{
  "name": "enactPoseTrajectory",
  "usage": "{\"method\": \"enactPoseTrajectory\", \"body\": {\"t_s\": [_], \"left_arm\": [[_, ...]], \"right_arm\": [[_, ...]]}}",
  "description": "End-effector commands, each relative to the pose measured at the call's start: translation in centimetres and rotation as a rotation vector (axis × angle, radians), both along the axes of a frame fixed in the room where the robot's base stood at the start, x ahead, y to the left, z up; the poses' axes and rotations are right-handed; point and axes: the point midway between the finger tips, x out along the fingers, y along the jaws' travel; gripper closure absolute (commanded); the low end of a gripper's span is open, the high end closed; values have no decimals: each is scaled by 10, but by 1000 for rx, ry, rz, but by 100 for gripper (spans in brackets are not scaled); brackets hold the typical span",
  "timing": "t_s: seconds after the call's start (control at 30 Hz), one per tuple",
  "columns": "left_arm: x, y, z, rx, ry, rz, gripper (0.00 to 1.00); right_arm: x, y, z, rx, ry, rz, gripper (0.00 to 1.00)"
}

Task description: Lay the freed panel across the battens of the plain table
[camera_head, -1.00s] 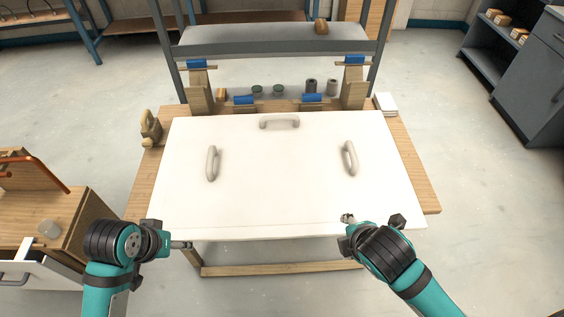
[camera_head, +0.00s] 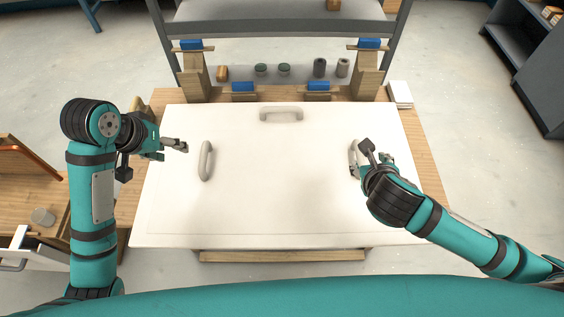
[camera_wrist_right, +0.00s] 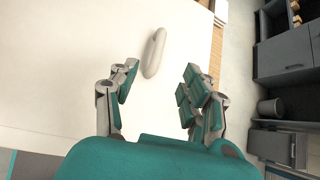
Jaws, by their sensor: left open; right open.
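The white panel (camera_head: 275,190) lies flat over the wooden table and carries three pale handles. The left handle (camera_head: 206,161) and the back handle (camera_head: 281,115) show fully in the head view. The right handle (camera_head: 353,158) is partly hidden by my right gripper there. My left gripper (camera_head: 183,147) is open and empty, just left of the left handle and apart from it. My right gripper (camera_wrist_right: 152,88) is open. In the right wrist view the right handle (camera_wrist_right: 153,53) stands ahead of its spread fingers, not between them. Any battens under the panel are hidden.
Wooden blocks with blue pads (camera_head: 193,44) stand behind the panel, with several small cans (camera_head: 320,68) between them. A grey shelf frame (camera_head: 280,31) rises at the back. White sheets (camera_head: 400,94) lie at the back right. A wooden cabinet (camera_head: 40,190) stands at the left.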

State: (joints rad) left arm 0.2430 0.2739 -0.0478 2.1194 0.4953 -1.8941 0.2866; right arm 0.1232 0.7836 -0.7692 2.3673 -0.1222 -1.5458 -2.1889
Motion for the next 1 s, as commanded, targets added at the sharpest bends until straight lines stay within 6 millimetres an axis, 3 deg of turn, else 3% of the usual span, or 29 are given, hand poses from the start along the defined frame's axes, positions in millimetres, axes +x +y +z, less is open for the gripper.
{"method": "enactPoseTrajectory", "body": {"t_s": [0.7,1.0], "left_arm": [[48,-27,-119,-1,4,1,52],[61,-34,-151,0,3,-1,52]], "right_arm": [[91,-24,-90,1,1,-5,52],[116,-30,-114,1,0,-1,52]]}}
